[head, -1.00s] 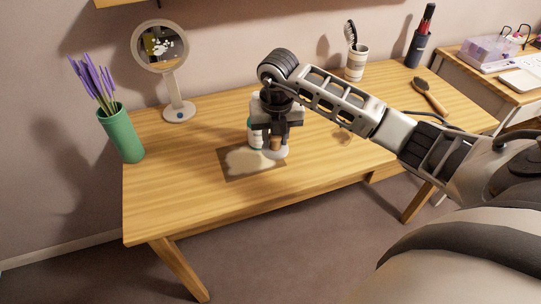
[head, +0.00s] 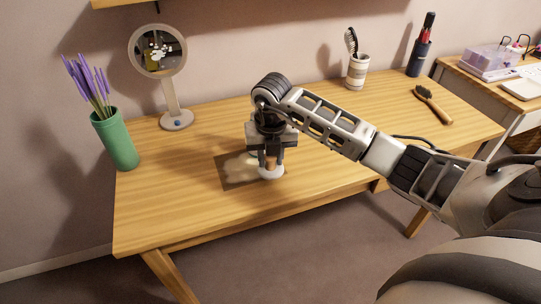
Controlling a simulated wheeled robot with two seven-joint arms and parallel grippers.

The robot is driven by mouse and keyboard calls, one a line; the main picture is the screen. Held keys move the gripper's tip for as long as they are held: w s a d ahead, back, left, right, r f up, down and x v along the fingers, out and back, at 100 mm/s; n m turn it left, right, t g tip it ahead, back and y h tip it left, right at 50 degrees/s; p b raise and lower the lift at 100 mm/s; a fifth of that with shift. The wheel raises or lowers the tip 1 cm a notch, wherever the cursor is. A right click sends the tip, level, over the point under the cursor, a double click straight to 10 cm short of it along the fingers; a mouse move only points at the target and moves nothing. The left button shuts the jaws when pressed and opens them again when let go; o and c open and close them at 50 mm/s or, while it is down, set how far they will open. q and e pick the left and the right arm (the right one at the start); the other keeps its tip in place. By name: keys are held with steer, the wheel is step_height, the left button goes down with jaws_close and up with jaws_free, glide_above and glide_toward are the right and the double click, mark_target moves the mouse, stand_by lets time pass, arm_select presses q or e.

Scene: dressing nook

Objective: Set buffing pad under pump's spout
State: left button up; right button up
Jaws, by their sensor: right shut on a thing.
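My right gripper (head: 270,153) is over the middle of the wooden table, pointing down. It is shut on the buffing pad, a white round pad (head: 271,173) with a brown grip between the fingers. The pad is low over the right part of a dark mat (head: 232,184) with a pale patch. I cannot tell whether the pad touches the mat. The pump is mostly hidden behind my right gripper, and its spout cannot be made out. My left gripper is not in view.
On the table (head: 180,215) stand a green vase (head: 117,142) with purple stems, a round mirror (head: 172,97) and a striped cup (head: 357,72) with a brush. A hairbrush (head: 434,105) and a dark holder (head: 418,59) are at the right. The table's front left is clear.

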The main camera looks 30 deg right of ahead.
steer(key=shift+f, duration=0.2)
steer(key=o, duration=1)
steer(key=shift+c, duration=0.2)
